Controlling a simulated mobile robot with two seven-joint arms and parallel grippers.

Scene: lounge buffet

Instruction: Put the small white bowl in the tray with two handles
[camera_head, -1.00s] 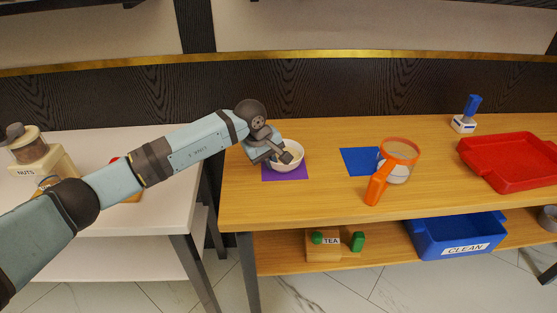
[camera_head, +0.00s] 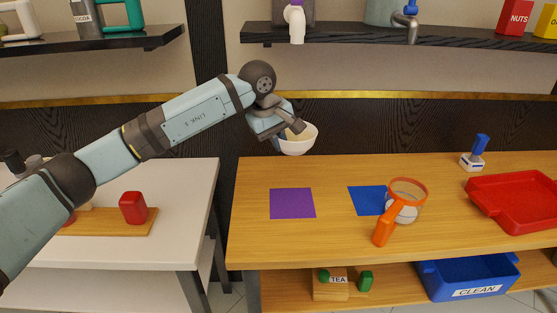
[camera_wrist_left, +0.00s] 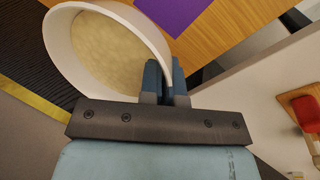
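The small white bowl (camera_head: 299,140) is in the air above the wooden counter, up against the dark back panel in the head view. My left gripper (camera_head: 293,130) is shut on its rim, and the bowl looks nearly level. In the left wrist view the bowl (camera_wrist_left: 66,50) shows a beige inside, and the gripper fingers (camera_wrist_left: 165,82) pinch its wall. The red tray (camera_head: 520,200) lies on the counter at the right, apart from the bowl; it looks empty, and its right end is cut off. My right gripper is not in view.
A purple mat (camera_head: 292,203) lies bare on the counter (camera_head: 330,228). A blue mat (camera_head: 367,200) and an orange-handled strainer (camera_head: 384,230) lie between it and the tray. A blue-handled item (camera_head: 477,152) stands behind the tray. A dark shelf (camera_head: 340,36) runs above; a blue CLEAN bin (camera_head: 440,282) is below.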

